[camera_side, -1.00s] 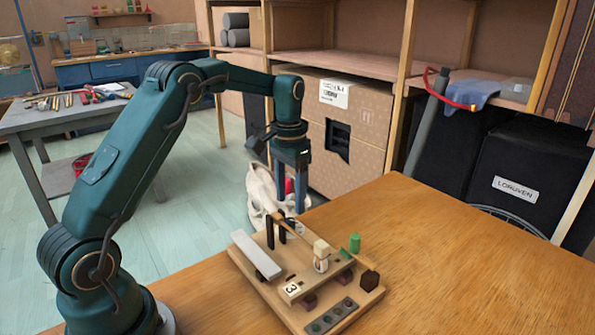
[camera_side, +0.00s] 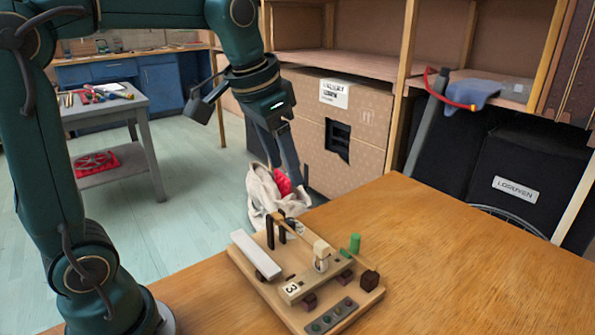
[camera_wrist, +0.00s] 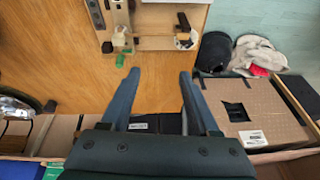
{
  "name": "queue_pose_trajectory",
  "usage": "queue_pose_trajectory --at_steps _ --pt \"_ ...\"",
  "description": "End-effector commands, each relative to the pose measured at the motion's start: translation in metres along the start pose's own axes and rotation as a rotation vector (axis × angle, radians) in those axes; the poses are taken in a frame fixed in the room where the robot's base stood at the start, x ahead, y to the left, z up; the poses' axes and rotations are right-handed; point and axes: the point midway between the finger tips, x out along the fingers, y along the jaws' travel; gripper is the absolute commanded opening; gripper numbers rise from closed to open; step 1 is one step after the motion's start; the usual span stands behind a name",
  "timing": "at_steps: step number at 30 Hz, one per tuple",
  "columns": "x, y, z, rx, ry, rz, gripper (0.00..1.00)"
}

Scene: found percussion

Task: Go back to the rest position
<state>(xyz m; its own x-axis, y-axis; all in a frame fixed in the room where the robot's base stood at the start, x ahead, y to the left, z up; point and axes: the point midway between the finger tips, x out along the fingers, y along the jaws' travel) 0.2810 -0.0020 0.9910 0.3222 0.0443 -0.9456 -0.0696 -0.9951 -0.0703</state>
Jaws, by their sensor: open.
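My gripper (camera_side: 288,160) is open and empty. In the side view it hangs tilted above and behind the wooden percussion board (camera_side: 318,311), apart from it. In the wrist view my two fingers (camera_wrist: 158,73) are spread with nothing between them. The board stands on the table and carries a pale grey bar (camera_side: 256,255), a block marked 3 (camera_side: 291,289), a cream block (camera_side: 321,247), a thin stick on dark posts (camera_side: 269,232) and a dark block (camera_side: 369,280).
The wooden table (camera_side: 480,280) is clear right of the board. A grey tool bench (camera_side: 100,110) stands at the left.

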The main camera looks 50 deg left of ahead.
Motion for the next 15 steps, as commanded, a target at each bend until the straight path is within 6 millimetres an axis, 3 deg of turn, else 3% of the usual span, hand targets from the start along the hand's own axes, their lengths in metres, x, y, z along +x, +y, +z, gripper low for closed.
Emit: queue_pose_trajectory --at_steps 3,7,15 --pt "-0.017 0.016 0.026 0.009 0.062 0.002 0.62" --pt "-0.024 0.03 0.056 0.007 0.119 0.009 0.62" --pt "-0.008 0.049 0.115 -0.03 0.184 0.03 0.62"
